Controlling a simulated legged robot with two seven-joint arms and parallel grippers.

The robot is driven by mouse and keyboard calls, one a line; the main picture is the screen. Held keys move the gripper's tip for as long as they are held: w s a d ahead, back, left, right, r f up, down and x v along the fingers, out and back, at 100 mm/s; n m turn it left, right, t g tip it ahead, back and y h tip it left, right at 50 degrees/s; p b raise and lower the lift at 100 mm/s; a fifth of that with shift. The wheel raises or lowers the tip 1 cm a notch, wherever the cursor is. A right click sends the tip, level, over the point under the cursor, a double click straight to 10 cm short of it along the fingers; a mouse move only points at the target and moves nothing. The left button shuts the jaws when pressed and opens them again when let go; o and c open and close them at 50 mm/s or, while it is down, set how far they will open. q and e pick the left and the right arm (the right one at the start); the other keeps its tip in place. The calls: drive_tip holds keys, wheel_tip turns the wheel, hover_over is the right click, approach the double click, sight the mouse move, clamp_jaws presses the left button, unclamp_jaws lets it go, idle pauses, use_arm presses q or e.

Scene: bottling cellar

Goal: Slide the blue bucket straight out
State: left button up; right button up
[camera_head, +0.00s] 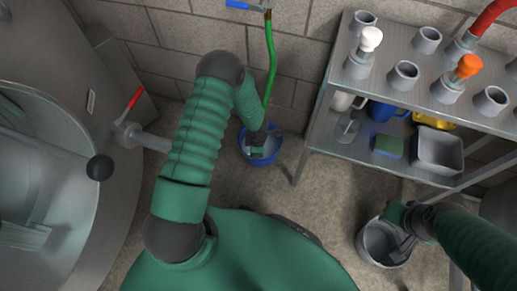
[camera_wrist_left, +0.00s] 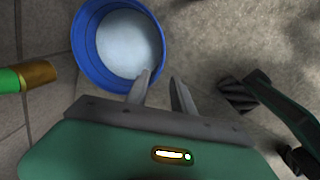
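The blue bucket (camera_head: 246,153) stands on the floor near the brick wall, below the green hose. In the left wrist view the bucket (camera_wrist_left: 84,45) is at the upper left, with a pale, liquid-looking surface inside. My left gripper (camera_wrist_left: 162,76) is open, its two fingers apart with nothing visible between them. One finger overlaps the bucket's lower right rim in that view; I cannot tell if it touches. In the head view my left gripper (camera_head: 258,150) is over the bucket and partly hidden by my arm. My right gripper (camera_head: 404,240) is at a grey bucket; its fingers are unclear.
The grey bucket (camera_head: 366,252) stands on the floor at lower right. A green hose (camera_head: 271,60) hangs above the blue bucket; its brass end (camera_wrist_left: 39,74) shows in the wrist view. A metal shelf (camera_head: 330,146) stands right, a large steel tank (camera_head: 125,205) left. Floor between the buckets is clear.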

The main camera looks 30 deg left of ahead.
use_arm(q)
drive_tip(key=f+b, duration=0.3)
drive_tip(key=f, duration=0.2)
drive_tip(key=w+f+b, duration=0.1)
drive_tip(key=f+b, duration=0.2)
drive_tip(key=f, duration=0.2)
drive_tip(key=f+b, duration=0.3)
drive_tip(key=f, duration=0.2)
drive_tip(key=shift+w+a+f, duration=0.3)
drive_tip(key=shift+a+f, duration=0.05)
drive_tip(key=shift+a, duration=0.05)
clamp_jaws()
idle(0.5)
